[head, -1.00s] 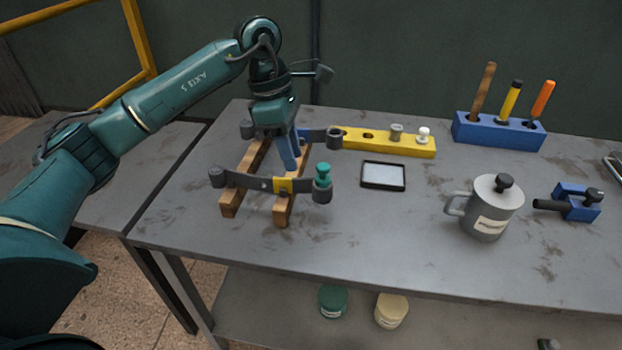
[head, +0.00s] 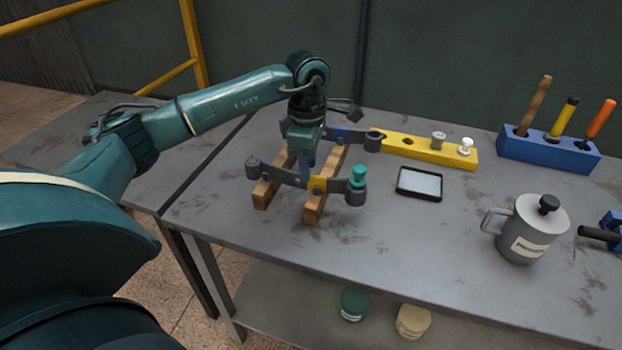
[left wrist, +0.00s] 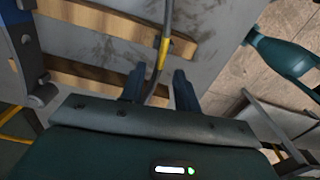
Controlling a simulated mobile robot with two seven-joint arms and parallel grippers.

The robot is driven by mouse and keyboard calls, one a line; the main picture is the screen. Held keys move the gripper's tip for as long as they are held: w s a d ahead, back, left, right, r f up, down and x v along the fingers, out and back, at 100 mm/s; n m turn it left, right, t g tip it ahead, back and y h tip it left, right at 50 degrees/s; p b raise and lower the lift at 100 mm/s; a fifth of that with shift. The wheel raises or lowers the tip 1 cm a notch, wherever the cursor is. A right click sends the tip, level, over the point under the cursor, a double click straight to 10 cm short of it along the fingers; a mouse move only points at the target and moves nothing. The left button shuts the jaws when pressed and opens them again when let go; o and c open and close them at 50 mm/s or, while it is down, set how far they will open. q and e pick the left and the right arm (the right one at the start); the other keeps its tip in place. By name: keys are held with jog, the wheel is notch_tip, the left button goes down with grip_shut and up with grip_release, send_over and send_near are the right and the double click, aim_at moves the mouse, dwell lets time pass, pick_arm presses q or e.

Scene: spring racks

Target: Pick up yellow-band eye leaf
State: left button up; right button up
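The yellow-band eye leaf (head: 317,184) is a dark, slightly bowed bar with an eye at each end and a yellow band. It lies across two wooden blocks in the head view. A teal-topped piece (head: 358,175) stands at its right eye. My left gripper (head: 306,178) is at the leaf, left of the yellow band. In the left wrist view its two blue fingers (left wrist: 160,84) are apart, one on each side of the leaf (left wrist: 163,50), with gaps showing. My right gripper is in neither current view.
A blue-band leaf (head: 343,134) lies behind, near a yellow holed bar (head: 400,146). Wooden blocks (head: 267,190) support the leaf. A black-framed tray (head: 419,183), grey mug (head: 527,228) and blue tool holder (head: 548,152) are rightward. Front tabletop is clear.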

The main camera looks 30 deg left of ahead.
pick_arm(q)
jog(key=shift+f, duration=1.4)
jog(key=shift+c, duration=0.4)
grip_shut()
jog(key=shift+w+r, duration=0.15)
jog(key=shift+r, duration=0.05)
